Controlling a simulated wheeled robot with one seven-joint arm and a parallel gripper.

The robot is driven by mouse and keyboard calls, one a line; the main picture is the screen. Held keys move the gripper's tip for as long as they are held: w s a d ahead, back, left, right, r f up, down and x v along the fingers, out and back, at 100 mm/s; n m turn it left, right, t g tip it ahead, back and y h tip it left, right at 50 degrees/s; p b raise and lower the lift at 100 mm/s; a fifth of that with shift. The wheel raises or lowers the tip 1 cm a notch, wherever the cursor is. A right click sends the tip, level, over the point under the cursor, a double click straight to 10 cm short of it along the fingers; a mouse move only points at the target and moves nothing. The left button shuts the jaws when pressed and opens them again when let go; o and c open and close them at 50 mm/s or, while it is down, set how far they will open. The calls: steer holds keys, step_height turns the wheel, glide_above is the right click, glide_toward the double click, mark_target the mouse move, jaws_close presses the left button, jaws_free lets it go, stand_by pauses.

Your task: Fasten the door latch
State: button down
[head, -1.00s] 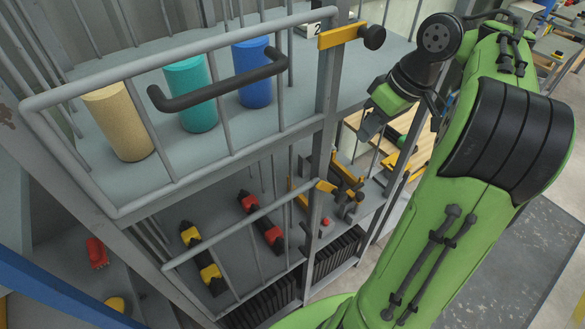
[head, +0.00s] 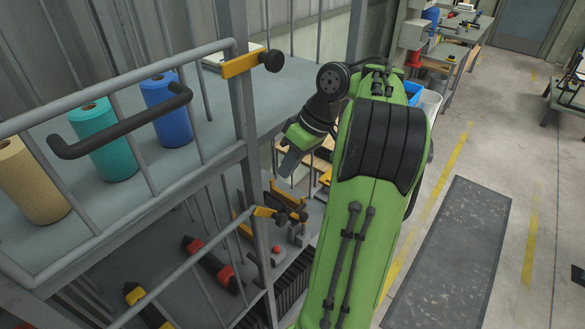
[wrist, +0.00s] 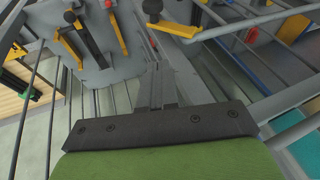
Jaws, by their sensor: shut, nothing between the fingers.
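The upper barred door (head: 105,95) has a black handle (head: 120,127) and stands at the shelf's front. A yellow latch bar (head: 242,66) with a black knob (head: 273,60) crosses the post at the door's right end. I cannot tell whether it is engaged. A lower barred door has a similar yellow latch (head: 264,212). My gripper (head: 288,160) is shut and empty, right of the post and below the upper latch, apart from it. In the wrist view the closed fingers (wrist: 158,84) touch nothing; a yellow latch with a black knob (wrist: 152,7) shows beyond them.
Beige (head: 28,182), teal (head: 103,140) and blue (head: 166,108) cylinders stand on the upper shelf behind the bars. The upright post (head: 247,120) is close to my gripper. Red and yellow tools lie on the lower shelf. The floor (head: 490,180) on the right is largely clear.

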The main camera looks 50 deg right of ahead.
mark_target(273, 215)
steer(key=a+f+b, duration=0.1)
steer(key=f, duration=0.1)
steer(key=w+a+f+b, duration=0.1)
steer(key=f+b, duration=0.1)
steer(key=a+f+b, duration=0.1)
steer(key=a+f, duration=0.1)
steer(key=shift+w+f+b, duration=0.15)
steer(key=shift+f+b, duration=0.25)
steer(key=shift+a, duration=0.3)
